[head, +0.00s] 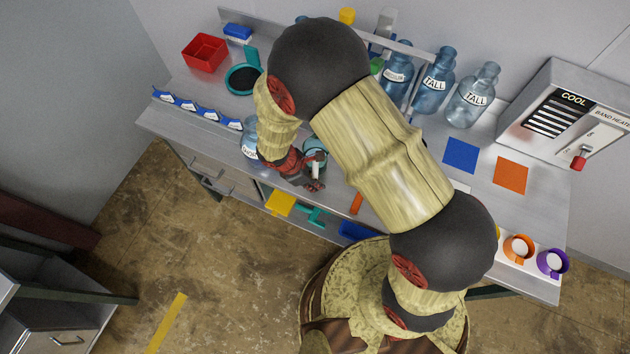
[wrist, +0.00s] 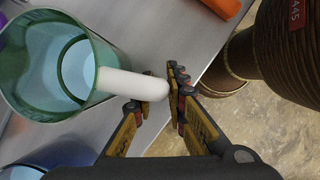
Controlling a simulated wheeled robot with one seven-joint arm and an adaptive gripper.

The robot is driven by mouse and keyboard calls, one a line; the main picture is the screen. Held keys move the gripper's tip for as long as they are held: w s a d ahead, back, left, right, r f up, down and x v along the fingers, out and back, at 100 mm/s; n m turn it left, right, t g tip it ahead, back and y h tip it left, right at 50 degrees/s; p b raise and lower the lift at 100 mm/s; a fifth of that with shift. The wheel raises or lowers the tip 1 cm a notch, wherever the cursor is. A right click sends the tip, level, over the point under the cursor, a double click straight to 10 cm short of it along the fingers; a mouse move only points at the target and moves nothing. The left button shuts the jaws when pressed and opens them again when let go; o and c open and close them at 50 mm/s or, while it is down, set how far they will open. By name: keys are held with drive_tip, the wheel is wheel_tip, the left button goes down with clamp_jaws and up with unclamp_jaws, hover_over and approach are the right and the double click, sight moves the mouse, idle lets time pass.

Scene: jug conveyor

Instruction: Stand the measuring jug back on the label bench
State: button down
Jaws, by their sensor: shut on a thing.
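The measuring jug (head: 314,147) is a clear green-tinted cup with a white handle, partly hidden behind my arm in the head view. In the wrist view the jug (wrist: 22,78) is seen from above, with pale blue showing inside. My gripper (head: 317,181) is shut on the jug's white handle; in the wrist view the fingertips (wrist: 168,92) close around the handle's end. The jug is over the front part of the grey metal bench (head: 440,165). I cannot tell whether its base touches the bench.
A labelled blue bottle (head: 250,138) stands just left of the jug. Tall blue bottles (head: 472,95) stand at the back. An orange strip (head: 356,203) lies near the front edge. Blue (head: 461,155) and orange (head: 510,175) squares mark bench to the right, before a heater box (head: 570,110).

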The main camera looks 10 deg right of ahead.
drive_tip(key=shift+f, duration=0.15)
drive_tip(key=c, duration=1.8)
unclamp_jaws()
drive_tip(key=v, duration=1.2)
drive_tip(key=shift+r, duration=0.3)
